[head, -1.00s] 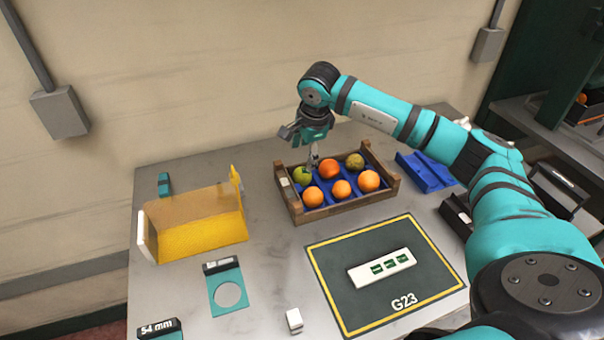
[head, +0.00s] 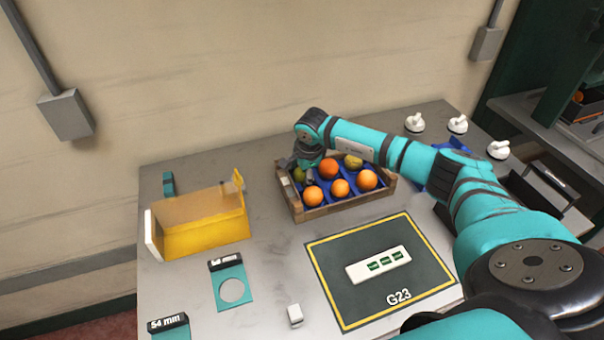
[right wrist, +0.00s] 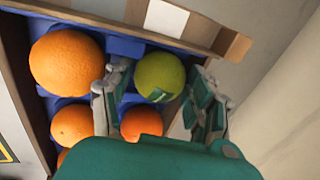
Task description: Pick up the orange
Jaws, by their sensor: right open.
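Several oranges lie in a wooden crate (head: 347,208) with a blue liner, among them a front-left orange (head: 313,195), a front-middle orange (head: 340,187), a front-right orange (head: 367,180) and a back-middle orange (head: 329,168). A green fruit (right wrist: 160,74) sits in a corner cell, and a mottled greenish fruit (head: 353,161) at the back right. My right gripper (head: 307,178) is low over the crate's left end. In the right wrist view its open fingers (right wrist: 157,85) straddle the green fruit, with a large orange (right wrist: 66,62) outside the left finger. My left gripper is not in view.
A yellow-sided bin (head: 205,238) stands left of the crate. A dark mat (head: 340,272) marked G23 holds a white label plate (head: 379,264). A teal ring gauge (head: 232,290) and white knobs (head: 415,122) lie on the table.

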